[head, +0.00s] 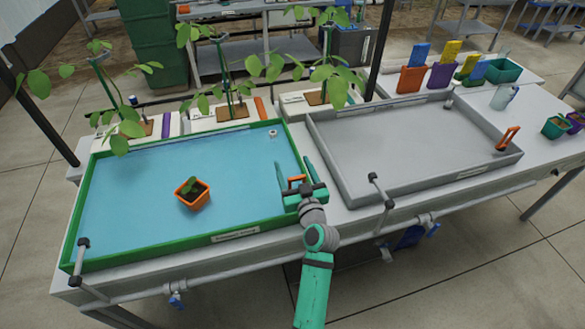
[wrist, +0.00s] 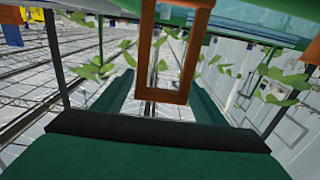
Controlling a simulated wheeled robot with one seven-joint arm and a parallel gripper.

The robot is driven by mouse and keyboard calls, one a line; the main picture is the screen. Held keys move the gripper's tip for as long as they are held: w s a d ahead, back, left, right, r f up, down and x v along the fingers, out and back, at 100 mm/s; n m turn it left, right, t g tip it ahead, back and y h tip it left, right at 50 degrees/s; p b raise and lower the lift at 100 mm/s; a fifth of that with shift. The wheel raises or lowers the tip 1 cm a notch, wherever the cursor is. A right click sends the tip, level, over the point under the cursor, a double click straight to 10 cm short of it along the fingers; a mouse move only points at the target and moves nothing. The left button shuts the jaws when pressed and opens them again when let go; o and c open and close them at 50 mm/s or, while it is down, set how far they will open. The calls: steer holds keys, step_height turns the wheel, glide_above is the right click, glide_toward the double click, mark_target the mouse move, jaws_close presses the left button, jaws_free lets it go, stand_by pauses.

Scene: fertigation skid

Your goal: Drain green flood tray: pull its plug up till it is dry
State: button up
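The green flood tray (head: 190,246) stands at the left of the bench and holds blue water (head: 150,185) across its whole floor. An orange plug handle (head: 297,178) stands at its front right corner. My gripper (head: 293,162) is at that corner with its fingers spread apart, one on each side of the handle. In the wrist view the handle shows as a large orange loop (wrist: 181,96) in front of my open fingers (wrist: 160,76). I cannot tell whether the fingers touch it. The plug's lower end is hidden.
An orange pot with a seedling (head: 192,194) stands in the water. A grey tray (head: 400,190) without visible water stands close on the right, with its own orange handle (head: 508,138). Leafy plants (head: 230,80) rise behind the green tray. Pipes (head: 240,272) run along the bench front.

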steer(key=v, duration=1)
steer(key=shift+s, duration=0.35)
steer(key=shift+d, duration=0.15)
steer(key=s+f+m+g+h, duration=0.1)
steer(key=s+f+h, duration=0.1)
steer(key=s+f, duration=0.6)
steer(key=s+f+m+g+h, duration=0.15)
steer(key=s+f, duration=0.25)
steer(key=s, duration=0.8)
steer(key=s+a+r, duration=0.2)
steer(key=s+a, duration=0.1)
steer(key=s, duration=0.7)
steer(key=s+a+r, duration=0.3)
steer(key=s, duration=0.7)
steer(key=shift+s, duration=0.3)
steer(key=shift+r+h, duration=0.1)
steer(key=shift+h, duration=0.15)
